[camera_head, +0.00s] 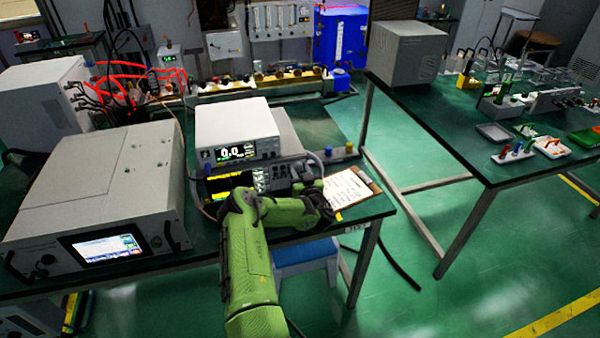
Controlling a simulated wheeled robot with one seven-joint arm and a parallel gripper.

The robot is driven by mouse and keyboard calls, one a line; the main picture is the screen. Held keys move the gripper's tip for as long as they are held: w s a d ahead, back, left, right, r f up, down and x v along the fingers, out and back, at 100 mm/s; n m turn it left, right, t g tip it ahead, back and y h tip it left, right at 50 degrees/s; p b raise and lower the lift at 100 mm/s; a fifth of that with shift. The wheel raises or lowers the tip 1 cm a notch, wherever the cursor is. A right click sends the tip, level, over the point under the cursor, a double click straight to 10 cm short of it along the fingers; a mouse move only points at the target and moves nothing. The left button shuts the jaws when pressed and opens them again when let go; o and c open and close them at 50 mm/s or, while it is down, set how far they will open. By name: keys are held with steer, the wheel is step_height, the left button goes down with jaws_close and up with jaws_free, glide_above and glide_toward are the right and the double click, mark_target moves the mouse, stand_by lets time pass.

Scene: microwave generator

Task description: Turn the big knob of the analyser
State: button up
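A low instrument with a yellow-lit screen and rows of buttons (233,185), which looks like the analyser, stands near the front of the left bench. It sits below a white box with a 0.0 display (238,133). My green arm reaches up from the bottom and crosses in front of the instrument's lower edge. My gripper (318,192) is dark and small at its right end. I cannot make out its fingers. The big knob is not clearly visible; the arm and gripper cover part of that front.
A large grey unit (95,190) with a lit screen stands at the left. A clipboard (352,188) lies right of my gripper, near the bench (375,209) edge. A blue stool (305,253) is under the bench. Green floor separates it from the right bench.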

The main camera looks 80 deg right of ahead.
steer(key=c, duration=0.6)
steer(key=shift+o, duration=0.2)
steer(key=shift+n, duration=0.3)
steer(key=n, duration=0.3)
steer(key=shift+f, duration=0.1)
steer(key=shift+n+b, duration=0.4)
steer(key=shift+n, duration=1.6)
steer(key=o, duration=1)
steer(key=shift+o, duration=0.2)
